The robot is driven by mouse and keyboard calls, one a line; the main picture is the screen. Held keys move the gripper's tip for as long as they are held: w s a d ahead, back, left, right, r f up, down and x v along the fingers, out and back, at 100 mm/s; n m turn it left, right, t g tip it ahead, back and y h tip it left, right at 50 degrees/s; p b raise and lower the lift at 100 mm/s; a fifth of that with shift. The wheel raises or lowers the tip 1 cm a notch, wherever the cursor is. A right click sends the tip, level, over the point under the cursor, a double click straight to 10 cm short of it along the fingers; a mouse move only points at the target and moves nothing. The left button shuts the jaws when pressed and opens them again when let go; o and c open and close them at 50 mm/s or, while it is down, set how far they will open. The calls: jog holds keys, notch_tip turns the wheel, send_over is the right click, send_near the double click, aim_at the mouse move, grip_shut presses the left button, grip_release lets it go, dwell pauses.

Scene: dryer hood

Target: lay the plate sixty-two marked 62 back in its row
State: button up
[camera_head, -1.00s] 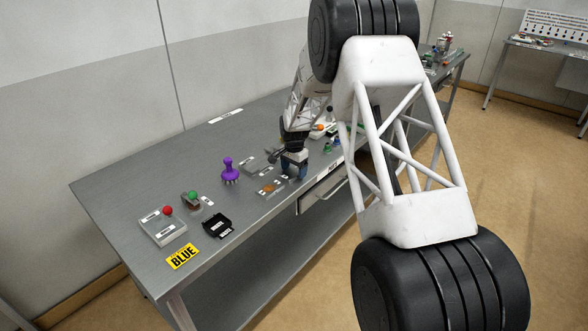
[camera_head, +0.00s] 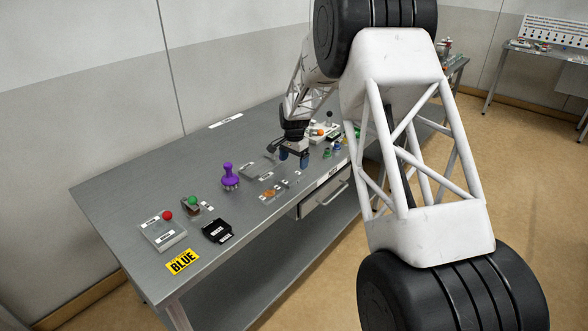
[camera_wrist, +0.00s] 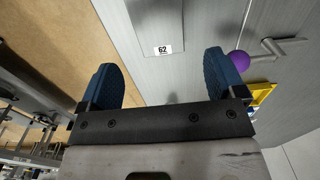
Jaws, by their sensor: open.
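The plate sixty-two shows in the wrist view as a flat grey piece with a white label marked 62 (camera_wrist: 163,49), near the top middle of the picture. Its far part is cut off by the picture's edge. My gripper (camera_head: 293,157) is open and empty above the table; its two blue fingers (camera_wrist: 165,80) stand wide apart and clear of the plate.
A purple knobbed piece (camera_head: 230,175) stands left of my gripper. A drawer (camera_head: 325,195) is under the front edge.

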aim_at(294, 176)
jog(key=shift+r, duration=2.85)
jog(key=s+d+r+n, duration=0.1)
jog(key=s+d+r, duration=0.1)
jog(key=s+r, duration=0.55)
jog(key=s+d+r+n+t, duration=0.15)
jog(key=s+r, duration=0.35)
jog(key=s, duration=0.6)
jog(key=s+d+r+n, duration=0.25)
jog(key=s+r, duration=0.35)
jog(key=s, duration=0.3)
jog(key=s+d+n, duration=0.2)
jog(key=s, duration=1.5)
jog(key=s+d+f+n+t, duration=0.1)
jog(key=s+d, duration=0.1)
jog(key=s, duration=1.5)
jog(key=shift+f+n, duration=0.3)
jog(key=shift+n, duration=0.1)
